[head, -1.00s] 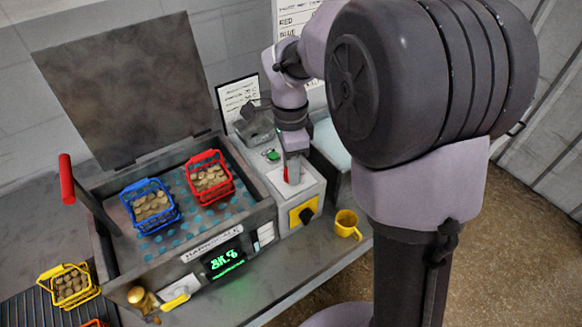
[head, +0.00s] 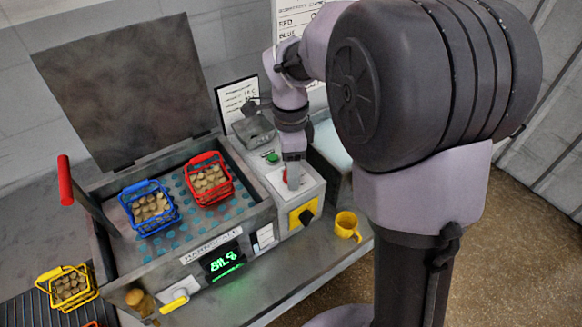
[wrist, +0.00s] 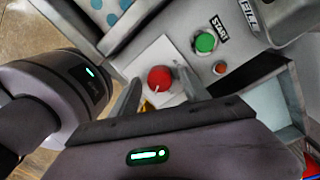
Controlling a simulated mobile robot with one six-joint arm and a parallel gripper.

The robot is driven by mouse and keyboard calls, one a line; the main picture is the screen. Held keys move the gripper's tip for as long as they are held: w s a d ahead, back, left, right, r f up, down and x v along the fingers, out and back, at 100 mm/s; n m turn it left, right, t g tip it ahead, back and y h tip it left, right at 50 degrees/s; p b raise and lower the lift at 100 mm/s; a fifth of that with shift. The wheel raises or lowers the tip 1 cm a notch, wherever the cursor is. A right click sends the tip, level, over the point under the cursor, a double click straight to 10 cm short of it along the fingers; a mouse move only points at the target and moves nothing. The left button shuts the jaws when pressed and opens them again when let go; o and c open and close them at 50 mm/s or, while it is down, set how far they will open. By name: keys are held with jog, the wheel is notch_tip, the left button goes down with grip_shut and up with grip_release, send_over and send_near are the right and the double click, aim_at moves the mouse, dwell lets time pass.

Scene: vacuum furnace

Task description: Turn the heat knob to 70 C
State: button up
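A round red knob (wrist: 160,78) with a white pointer mark sits on a white plate (wrist: 150,62) in the wrist view. My gripper (wrist: 160,90) has one finger on each side of it, with a visible gap between them and the knob. In the head view my gripper (head: 293,182) points down over the control box (head: 315,188), and a bit of red knob (head: 284,176) shows beside it. A green display (head: 223,261) on the furnace front shows digits like 81.8. The knob's scale is not readable.
A green START button (wrist: 205,42) and a small orange-red button (wrist: 219,68) are close to the knob. A black switch on a yellow plate (head: 304,213) is on the box front. A yellow mug (head: 347,226) stands nearby. Blue (head: 150,208) and red baskets (head: 209,180) are in the open furnace.

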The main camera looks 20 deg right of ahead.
notch_tip(320, 180, up, 17)
jog(key=p, duration=0.7)
jog(key=shift+w+r, duration=0.2)
jog(key=shift+w, duration=0.25)
